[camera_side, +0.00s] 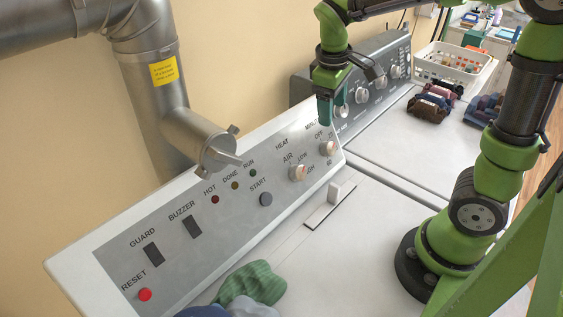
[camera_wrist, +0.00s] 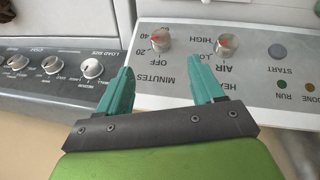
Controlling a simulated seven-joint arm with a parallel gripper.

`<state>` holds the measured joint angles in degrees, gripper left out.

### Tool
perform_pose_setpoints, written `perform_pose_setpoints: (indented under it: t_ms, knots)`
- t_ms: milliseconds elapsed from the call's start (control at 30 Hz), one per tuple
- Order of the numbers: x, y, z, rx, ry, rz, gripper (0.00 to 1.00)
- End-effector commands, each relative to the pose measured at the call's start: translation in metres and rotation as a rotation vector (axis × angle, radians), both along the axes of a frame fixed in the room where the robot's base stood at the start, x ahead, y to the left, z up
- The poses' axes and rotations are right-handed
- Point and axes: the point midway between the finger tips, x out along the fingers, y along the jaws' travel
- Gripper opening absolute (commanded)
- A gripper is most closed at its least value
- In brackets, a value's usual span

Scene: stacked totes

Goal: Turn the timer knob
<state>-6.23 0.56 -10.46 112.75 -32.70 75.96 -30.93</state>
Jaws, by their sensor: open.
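The timer knob (camera_side: 328,148) is the upper-right round knob on the grey control panel in the side view. In the wrist view the timer knob (camera_wrist: 160,43) has a red mark and sits by the labels OFF, 20, 40 and MINUTES. My gripper (camera_side: 325,110) is above and behind that knob in the side view, apart from it. In the wrist view my gripper (camera_wrist: 165,74) is open and empty, with two teal fingers apart. The knob lies beyond the fingertips, between their lines. Nothing hides the knob.
A START button (camera_side: 266,199) is farther left. A metal duct (camera_side: 205,145) stands over the panel's left part. A darker panel with several knobs (camera_side: 362,95) is behind.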

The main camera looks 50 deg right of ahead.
Motion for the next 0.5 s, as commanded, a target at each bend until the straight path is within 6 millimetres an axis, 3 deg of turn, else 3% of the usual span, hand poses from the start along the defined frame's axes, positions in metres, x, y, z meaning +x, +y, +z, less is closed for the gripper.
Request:
perform_pose_setpoints:
  t_ms: [300,500]
  knots:
    - [0.001,-0.013,-0.071,0.0,0.007,-0.003,0.67]
    - [0.002,-0.019,-0.104,0.0,0.006,-0.001,0.67]
